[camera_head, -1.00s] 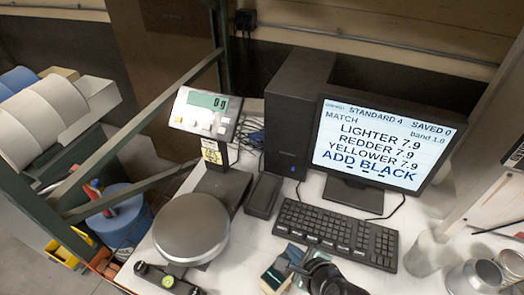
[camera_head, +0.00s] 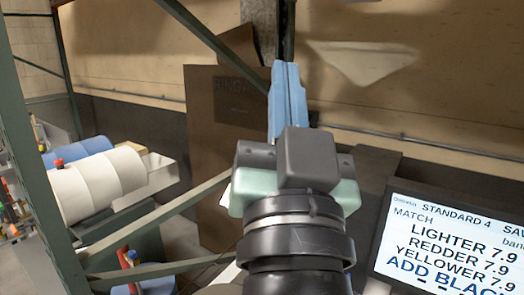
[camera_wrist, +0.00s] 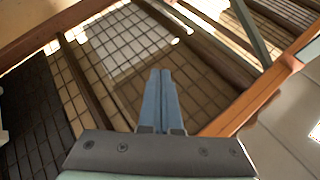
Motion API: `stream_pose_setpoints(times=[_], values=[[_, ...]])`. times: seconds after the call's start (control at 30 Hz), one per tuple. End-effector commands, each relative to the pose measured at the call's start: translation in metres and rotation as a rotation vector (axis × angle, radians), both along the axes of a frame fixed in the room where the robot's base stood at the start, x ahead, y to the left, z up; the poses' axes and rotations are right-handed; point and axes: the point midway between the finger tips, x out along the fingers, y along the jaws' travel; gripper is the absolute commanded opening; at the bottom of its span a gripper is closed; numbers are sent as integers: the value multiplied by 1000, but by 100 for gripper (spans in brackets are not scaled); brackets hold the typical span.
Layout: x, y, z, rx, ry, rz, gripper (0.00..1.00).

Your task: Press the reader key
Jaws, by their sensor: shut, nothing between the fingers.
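My gripper (camera_head: 287,68) is raised in the middle of the head view, its blue fingers together and pointing up, with nothing between them. In the wrist view my gripper (camera_wrist: 161,75) also shows its fingers closed, pointing toward a brown grid-like surface. I cannot make out the reader or its key in either view now. The monitor (camera_head: 452,245) at the lower right reads STANDARD 4, LIGHTER 7.9, REDDER 7.9, YELLOWER 7.9 and ADD BLACK; its right and lower parts are cut off. My wrist and arm hide part of the bench area.
A green metal frame post (camera_head: 38,150) stands at the left, with slanted braces crossing behind my arm. White rolls (camera_head: 98,182) lie on a rack at the left. A brown board (camera_head: 215,125) leans at the back wall. The space around my fingertips looks clear.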

Motion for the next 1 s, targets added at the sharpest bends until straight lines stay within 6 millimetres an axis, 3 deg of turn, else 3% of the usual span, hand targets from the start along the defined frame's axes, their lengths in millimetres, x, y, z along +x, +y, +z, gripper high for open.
stream_pose_setpoints(times=[0.1, 0.27, 1.0], values=[[-38, 15, 30, -108, -143, -70, 0], [-62, 21, 48, -167, -221, -125, 0], [-62, 21, 48, -170, -220, -128, 0]])
